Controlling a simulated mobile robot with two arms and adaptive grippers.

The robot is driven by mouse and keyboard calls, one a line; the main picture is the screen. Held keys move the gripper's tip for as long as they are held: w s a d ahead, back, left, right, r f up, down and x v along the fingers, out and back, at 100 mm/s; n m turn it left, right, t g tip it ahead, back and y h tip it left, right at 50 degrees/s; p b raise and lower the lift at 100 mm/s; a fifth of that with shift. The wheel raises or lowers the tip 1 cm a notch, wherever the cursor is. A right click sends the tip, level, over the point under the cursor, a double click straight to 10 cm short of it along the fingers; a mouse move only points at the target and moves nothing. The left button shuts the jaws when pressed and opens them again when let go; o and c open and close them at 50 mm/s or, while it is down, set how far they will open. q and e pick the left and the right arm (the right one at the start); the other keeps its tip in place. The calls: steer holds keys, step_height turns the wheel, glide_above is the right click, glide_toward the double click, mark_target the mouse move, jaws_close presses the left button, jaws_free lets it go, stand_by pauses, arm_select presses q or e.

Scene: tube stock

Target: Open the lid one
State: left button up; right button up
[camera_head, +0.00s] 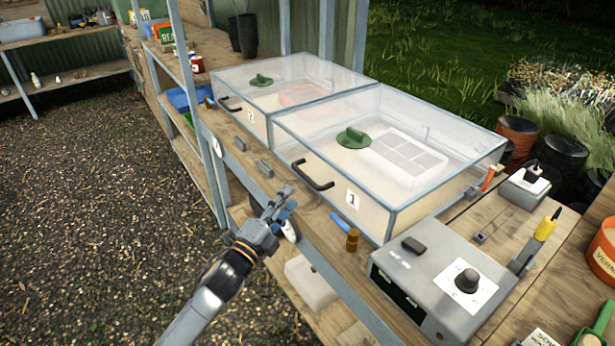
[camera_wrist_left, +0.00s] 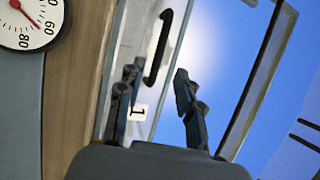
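Box one (camera_head: 340,195) is a clear-walled, grey-framed propagator with a "1" label (camera_head: 352,198). Its clear lid (camera_head: 455,135) lies closed, with a round green vent (camera_head: 353,138) on top. A black bar handle (camera_head: 312,176) is on its front. My left gripper (camera_head: 278,205) is in front of the box, left of and below the handle and apart from it. In the left wrist view the gripper (camera_wrist_left: 155,90) has its two fingers spread and empty. The handle (camera_wrist_left: 158,47) shows beyond them, with the "1" label (camera_wrist_left: 138,112) between them. My right gripper is not in view.
Box two (camera_head: 240,110) adjoins behind, lid closed. A grey control unit (camera_head: 440,280) with a dial stands right of box one. A brown bottle (camera_head: 352,240) and a blue item (camera_head: 341,220) lie near the front bench edge. A dial gauge (camera_wrist_left: 30,22) shows in the wrist view.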

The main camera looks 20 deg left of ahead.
mark_target(305, 179)
arm_select(q)
steer(key=x, duration=0.9)
steer(key=shift+p, duration=0.35)
steer(key=shift+f, duration=0.1)
jaws_close()
